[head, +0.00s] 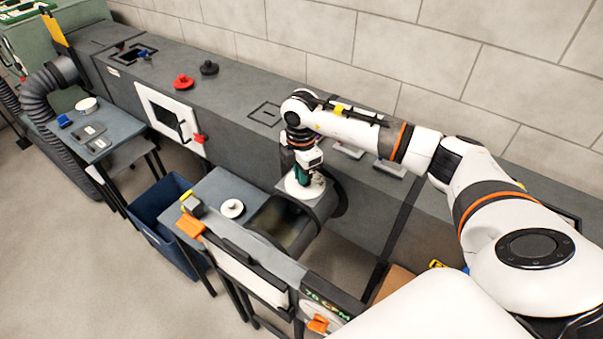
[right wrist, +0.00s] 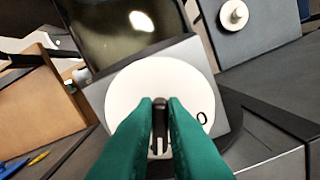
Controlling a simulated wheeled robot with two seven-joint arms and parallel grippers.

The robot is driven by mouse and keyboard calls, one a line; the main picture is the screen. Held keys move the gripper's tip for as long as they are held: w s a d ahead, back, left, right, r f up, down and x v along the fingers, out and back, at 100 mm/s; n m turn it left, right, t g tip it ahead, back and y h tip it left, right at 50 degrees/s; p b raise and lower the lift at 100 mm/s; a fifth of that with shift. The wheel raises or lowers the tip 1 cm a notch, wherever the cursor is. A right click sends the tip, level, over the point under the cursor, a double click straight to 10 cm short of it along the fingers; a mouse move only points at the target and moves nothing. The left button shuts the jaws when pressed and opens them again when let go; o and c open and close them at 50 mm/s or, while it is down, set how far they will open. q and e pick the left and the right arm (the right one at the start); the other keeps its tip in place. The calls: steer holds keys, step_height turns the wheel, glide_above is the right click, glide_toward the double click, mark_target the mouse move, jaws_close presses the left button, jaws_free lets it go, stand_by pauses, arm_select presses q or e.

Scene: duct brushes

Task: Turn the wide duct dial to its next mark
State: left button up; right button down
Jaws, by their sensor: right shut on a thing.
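The wide duct dial (head: 291,188) is a white disc on a grey block at the end of a short wide duct beside the long grey duct. In the right wrist view the dial (right wrist: 133,82) faces me, with a dark mark like a 0 near its right rim. My right gripper (head: 304,182) points down onto the dial. In the right wrist view its green fingers (right wrist: 160,106) are shut on the black bar grip (right wrist: 159,128) at the dial's middle. The fingers hide the lower part of the dial. My left gripper is not in view.
A smaller white round knob (head: 232,208) sits on the grey table left of the dial. A red knob (head: 183,82) and a black knob (head: 208,68) stand on the long duct. A blue bin (head: 160,208) stands on the floor. A panel (head: 327,300) reads "70 CFM".

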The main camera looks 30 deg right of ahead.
steer(key=shift+w+m, duration=0.1)
steer(key=shift+m, duration=0.3)
steer(key=shift+r, duration=0.1)
steer(key=c, duration=1.5)
jaws_free()
steer(key=shift+r+b, duration=1.7)
steer(key=shift+r, duration=4.25)
steer(key=shift+f, duration=0.1)
